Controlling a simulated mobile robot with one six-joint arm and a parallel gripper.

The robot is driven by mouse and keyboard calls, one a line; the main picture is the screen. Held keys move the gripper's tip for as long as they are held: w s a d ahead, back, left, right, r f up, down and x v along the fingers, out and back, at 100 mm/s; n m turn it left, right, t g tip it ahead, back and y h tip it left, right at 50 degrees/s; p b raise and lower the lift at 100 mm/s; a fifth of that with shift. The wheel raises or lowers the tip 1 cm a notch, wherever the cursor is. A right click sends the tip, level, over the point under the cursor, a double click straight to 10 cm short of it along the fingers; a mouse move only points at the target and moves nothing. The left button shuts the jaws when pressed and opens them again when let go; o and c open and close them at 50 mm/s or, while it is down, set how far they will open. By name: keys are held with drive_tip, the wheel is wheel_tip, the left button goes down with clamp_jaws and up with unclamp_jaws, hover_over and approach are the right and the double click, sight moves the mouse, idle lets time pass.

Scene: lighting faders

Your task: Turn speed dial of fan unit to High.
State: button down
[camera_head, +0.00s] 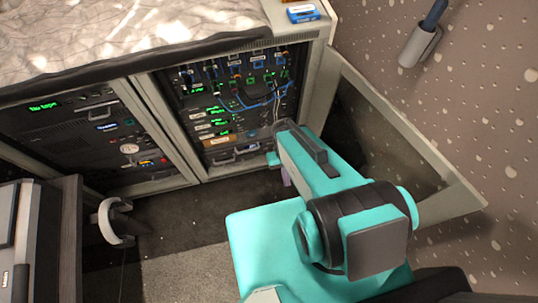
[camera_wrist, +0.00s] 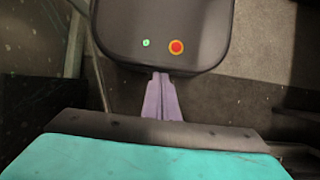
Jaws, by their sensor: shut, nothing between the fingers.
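A pale round dial (camera_head: 129,148) shows on a dark panel in the left rack; it may be the fan unit's speed dial, but its labels and setting are too small to read. My gripper (camera_head: 286,178) is mostly hidden behind my arm in the head view, low in front of the right rack and well to the right of that dial. In the wrist view my gripper's purple fingers (camera_wrist: 162,78) are together and empty, pointing away from the racks' panels. No dial shows in the wrist view.
The right rack (camera_head: 235,100) holds several units with green displays and blue cables. Its glass door (camera_head: 385,130) stands open to the right, close to my arm. A grey headphone-like ring (camera_head: 110,222) stands at lower left. Dark floor (camera_head: 190,215) lies clear before the racks.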

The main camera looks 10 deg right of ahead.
drive_tip(key=s+r+p, duration=0.3)
drive_tip(key=r+p, duration=0.2)
drive_tip(key=p, duration=0.1)
drive_tip(key=shift+r+g, duration=0.3)
drive_tip(key=shift+r, duration=0.05)
drive_tip(key=shift+s, duration=0.1)
